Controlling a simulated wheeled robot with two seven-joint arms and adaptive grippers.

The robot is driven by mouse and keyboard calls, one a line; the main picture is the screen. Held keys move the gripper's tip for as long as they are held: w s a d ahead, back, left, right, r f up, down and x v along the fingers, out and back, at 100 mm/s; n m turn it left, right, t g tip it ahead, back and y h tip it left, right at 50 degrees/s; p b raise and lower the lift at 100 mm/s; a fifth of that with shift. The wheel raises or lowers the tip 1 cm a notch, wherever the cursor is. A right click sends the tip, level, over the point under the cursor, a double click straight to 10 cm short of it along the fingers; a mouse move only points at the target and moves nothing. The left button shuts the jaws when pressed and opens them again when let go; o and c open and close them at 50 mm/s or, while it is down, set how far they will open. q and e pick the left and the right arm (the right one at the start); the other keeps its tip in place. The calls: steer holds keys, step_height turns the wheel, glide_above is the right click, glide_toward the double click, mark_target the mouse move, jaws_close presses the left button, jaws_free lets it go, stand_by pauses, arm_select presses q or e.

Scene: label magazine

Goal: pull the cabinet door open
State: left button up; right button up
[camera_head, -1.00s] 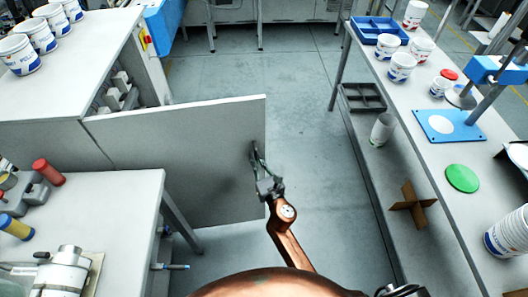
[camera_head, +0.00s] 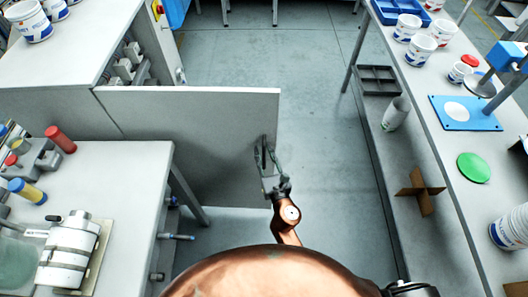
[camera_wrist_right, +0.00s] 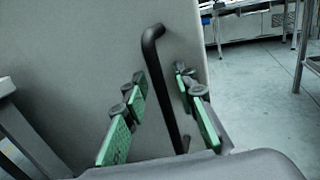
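The cabinet door (camera_head: 190,140) is a grey panel that stands swung out from the cabinet (camera_head: 65,45), well open. Its black bar handle (camera_wrist_right: 163,85) shows in the right wrist view, near the door's free edge. My right gripper (camera_head: 266,150) is at the door's face by that edge. In the right wrist view its green finger pads (camera_wrist_right: 162,105) stand apart on both sides of the handle, with gaps to the bar. The gripper is open around the handle. My left gripper is not in view.
A grey table (camera_head: 110,165) with a metal device (camera_head: 70,250) stands at the left, close to the door. A long bench (camera_head: 445,145) with white tubs and a green disc (camera_head: 473,167) runs along the right. Clear floor (camera_head: 315,120) lies between door and bench.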

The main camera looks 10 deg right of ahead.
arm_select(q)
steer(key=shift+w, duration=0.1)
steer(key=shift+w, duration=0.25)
arm_select(e)
steer(key=s+d, duration=0.1)
steer(key=s, duration=1.1)
steer(key=shift+d, duration=0.35)
